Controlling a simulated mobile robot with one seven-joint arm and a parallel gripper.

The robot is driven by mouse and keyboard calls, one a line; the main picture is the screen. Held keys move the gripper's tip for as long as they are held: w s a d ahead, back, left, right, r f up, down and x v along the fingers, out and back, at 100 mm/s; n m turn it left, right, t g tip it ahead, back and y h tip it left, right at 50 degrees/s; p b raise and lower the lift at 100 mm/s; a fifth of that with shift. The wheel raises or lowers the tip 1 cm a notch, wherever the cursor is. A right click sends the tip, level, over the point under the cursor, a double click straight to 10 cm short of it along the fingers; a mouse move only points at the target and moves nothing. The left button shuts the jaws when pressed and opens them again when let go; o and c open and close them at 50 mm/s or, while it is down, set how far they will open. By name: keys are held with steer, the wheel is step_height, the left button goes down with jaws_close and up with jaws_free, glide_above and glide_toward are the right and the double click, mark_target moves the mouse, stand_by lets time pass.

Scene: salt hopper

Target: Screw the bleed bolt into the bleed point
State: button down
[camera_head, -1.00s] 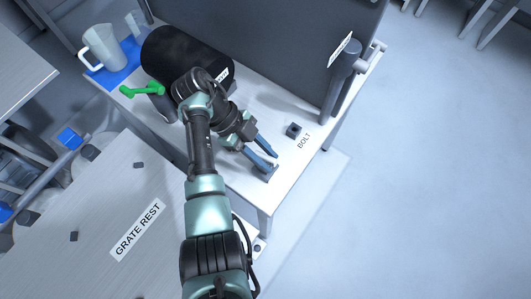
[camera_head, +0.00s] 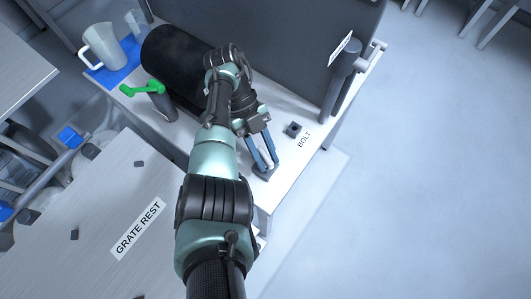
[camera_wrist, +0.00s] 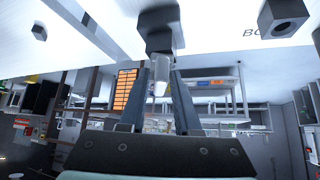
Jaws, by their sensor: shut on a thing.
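My gripper (camera_head: 268,165) points down near the front edge of the white table (camera_head: 285,185), its two blue fingers close together. In the wrist view, the fingers (camera_wrist: 161,62) are shut on a dark piece with a pale, tapered end, which looks like the bleed bolt (camera_wrist: 160,86). A dark square block (camera_wrist: 158,18) shows just beyond the fingertips; whether it touches the bolt I cannot tell. A dark block with a hole (camera_head: 293,129) stands behind the BOLT label (camera_head: 304,140); it also shows in the wrist view (camera_wrist: 286,13). I cannot clearly pick out the bleed point.
A black cylinder (camera_head: 172,58) lies behind my arm, with a green-handled valve (camera_head: 143,88) beside it. A clear jug (camera_head: 105,50) stands on a blue mat. A grey panel (camera_head: 285,35) and post (camera_head: 345,82) border the back right. The GRATE REST surface (camera_head: 95,220) is at lower left.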

mark_target(264, 152)
steer(key=shift+m+y, duration=0.3)
steer(key=shift+m, duration=0.2)
steer(key=c, duration=0.5)
jaws_free()
steer(key=b+v, duration=0.1)
steer(key=v, duration=0.4)
steer(key=shift+w+a+r, duration=0.15)
steer(key=shift+w, duration=0.25)
steer(key=shift+b+v, duration=0.5)
steer(key=shift+v, duration=0.35)
steer(key=shift+s, duration=0.2)
